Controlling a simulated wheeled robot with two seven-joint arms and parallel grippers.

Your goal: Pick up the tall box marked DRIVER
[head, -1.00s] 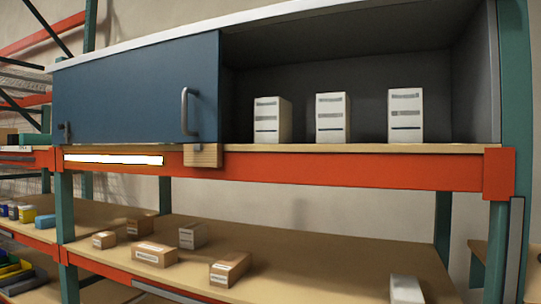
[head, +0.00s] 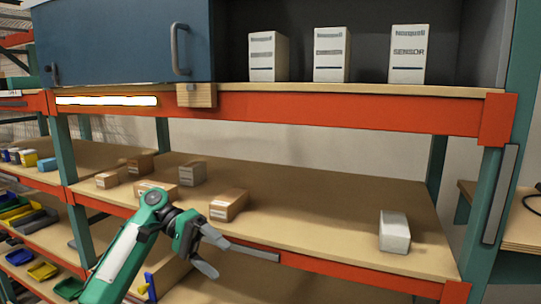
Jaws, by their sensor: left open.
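Three tall white boxes stand upright in the open right part of the upper cabinet. The middle box (head: 331,54) and the left box (head: 267,56) have print too small to read, so I cannot tell whether either is marked DRIVER. My left gripper (head: 212,252) is open and empty. It shows well below these boxes in the picture, in front of the lower shelf. My right gripper is not in view.
A blue sliding door (head: 120,45) with a handle covers the cabinet's left part. An orange beam (head: 330,108) runs below the cabinet. The lower shelf (head: 310,200) holds several cartons and a white box (head: 394,232), with bare board between. Coloured bins lie at far left.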

